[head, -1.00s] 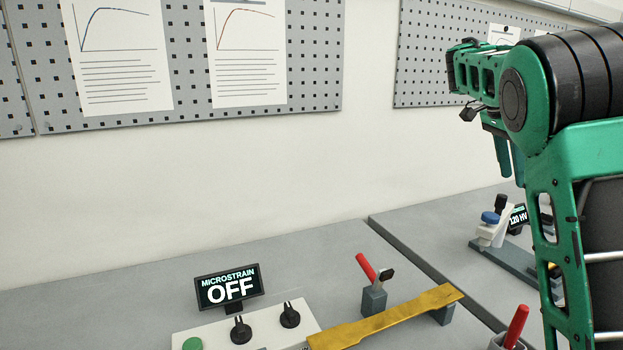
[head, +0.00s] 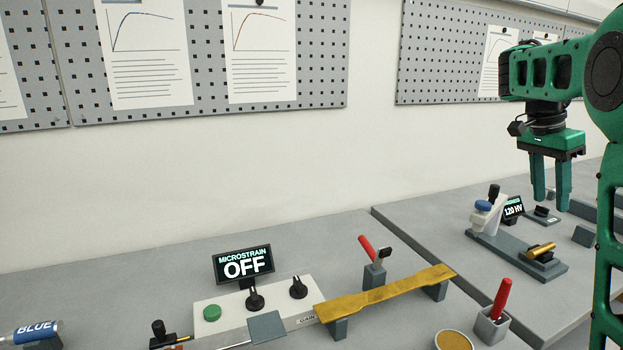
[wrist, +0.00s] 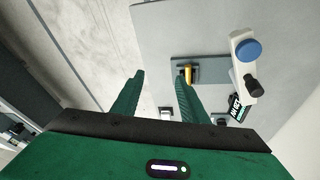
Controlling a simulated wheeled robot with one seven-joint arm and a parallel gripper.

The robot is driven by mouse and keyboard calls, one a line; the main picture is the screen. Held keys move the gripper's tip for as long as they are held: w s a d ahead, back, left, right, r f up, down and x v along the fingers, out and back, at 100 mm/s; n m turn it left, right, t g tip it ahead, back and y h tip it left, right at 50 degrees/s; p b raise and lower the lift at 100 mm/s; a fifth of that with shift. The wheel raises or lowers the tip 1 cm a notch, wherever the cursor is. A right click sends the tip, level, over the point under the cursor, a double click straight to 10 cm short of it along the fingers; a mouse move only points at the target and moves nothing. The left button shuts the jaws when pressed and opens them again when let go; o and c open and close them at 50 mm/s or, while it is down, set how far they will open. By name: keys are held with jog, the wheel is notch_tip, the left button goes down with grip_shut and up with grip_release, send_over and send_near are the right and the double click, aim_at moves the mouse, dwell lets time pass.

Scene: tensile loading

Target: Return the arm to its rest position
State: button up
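My gripper (head: 550,205) is at the right in the head view, held in the air with its fingers pointing down. Its two green fingers are apart with nothing between them. In the wrist view my gripper (wrist: 157,92) also shows its fingers spread and empty. The green arm bends above it at the right edge of the head view. Below and around the gripper in the picture is the hardness tester (head: 490,218) with its "120 HV" display (head: 513,209). The gripper appears apart from it.
A yellow dog-bone specimen (head: 385,292) spans grey supports, near a red-handled clamp (head: 374,262). The "MICROSTRAIN OFF" display (head: 243,264) stands behind a white box with a green button (head: 212,313). A red-handled item (head: 500,300) stands in a grey holder. A brass piece (head: 540,250) lies on the tester base.

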jog(key=s+a+f+n+y, duration=0.1)
jog(key=s+a+f+n, duration=0.2)
jog(key=s, duration=0.7)
jog(key=s+a+f+n+y, duration=0.1)
jog(key=s+a+f+n, duration=0.3)
jog(key=s+f, duration=0.4)
jog(key=s+a+f+n+y, duration=0.1)
jog(key=s+a+f+n, duration=0.2)
jog(key=s, duration=1)
notch_tip(320, 180, down, 3)
jog(key=shift+s+a+f+t+y, duration=0.15)
jog(key=shift+s+a+t+y, duration=0.2)
jog(key=shift+a, duration=0.5)
jog(key=shift+w, duration=0.1)
jog(key=shift+w+f, duration=0.25)
jog(key=shift+w, duration=0.4)
